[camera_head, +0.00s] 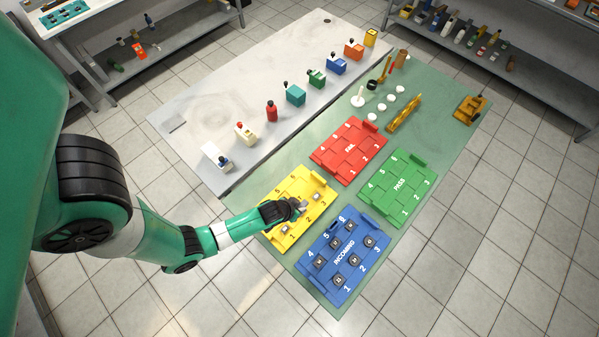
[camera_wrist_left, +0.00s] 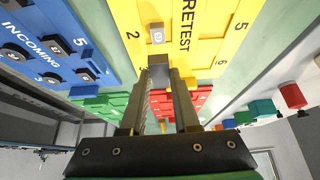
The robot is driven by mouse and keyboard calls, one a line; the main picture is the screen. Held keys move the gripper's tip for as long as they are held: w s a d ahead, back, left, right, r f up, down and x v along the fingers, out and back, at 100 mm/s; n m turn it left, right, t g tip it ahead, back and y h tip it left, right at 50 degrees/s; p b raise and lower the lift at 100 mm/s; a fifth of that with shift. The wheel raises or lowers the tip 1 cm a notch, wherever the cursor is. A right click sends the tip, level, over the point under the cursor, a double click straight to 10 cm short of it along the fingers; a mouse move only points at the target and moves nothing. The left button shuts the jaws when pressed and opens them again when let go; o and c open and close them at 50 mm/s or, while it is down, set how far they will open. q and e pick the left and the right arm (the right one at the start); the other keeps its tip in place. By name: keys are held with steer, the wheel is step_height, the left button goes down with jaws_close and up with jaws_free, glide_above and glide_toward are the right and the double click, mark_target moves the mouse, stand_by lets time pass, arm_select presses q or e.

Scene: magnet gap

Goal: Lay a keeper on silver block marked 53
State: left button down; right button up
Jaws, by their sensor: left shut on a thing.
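My left gripper (camera_head: 301,206) is low over the yellow RETEST tray (camera_head: 268,219). In the left wrist view its fingers (camera_wrist_left: 160,88) are shut on a small grey piece (camera_wrist_left: 158,71), which looks like a keeper. A small silver block (camera_wrist_left: 157,33) with a dark mark sits on the yellow tray just beyond the held piece; the mark may read 53 but is too small to be sure. In the head view, silver blocks sit near the tray's number 1 (camera_head: 286,229) and near number 3 (camera_head: 316,197). My right gripper is out of view.
The blue INCOMING tray (camera_head: 318,287) holds several dark-topped blocks. The red FAIL tray (camera_head: 326,157) and green PASS tray (camera_head: 374,203) look empty. White discs and a yellow bar (camera_head: 404,113) lie behind them. Coloured containers line the grey table (camera_head: 226,115).

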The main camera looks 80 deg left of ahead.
arm_select(q)
steer(key=shift+r, duration=0.1)
steer(key=shift+s+f+b, duration=0.1)
steer(key=shift+f+b, duration=2.4)
steer(key=shift+f, duration=0.4)
steer(key=shift+f, duration=0.2)
steer(key=c, duration=0.6)
jaws_free()
steer(key=c, duration=0.5)
steer(key=shift+r, duration=0.1)
step_height(320, 180, up, 4)
steer(key=p, duration=0.4)
steer(key=shift+r, duration=0.25)
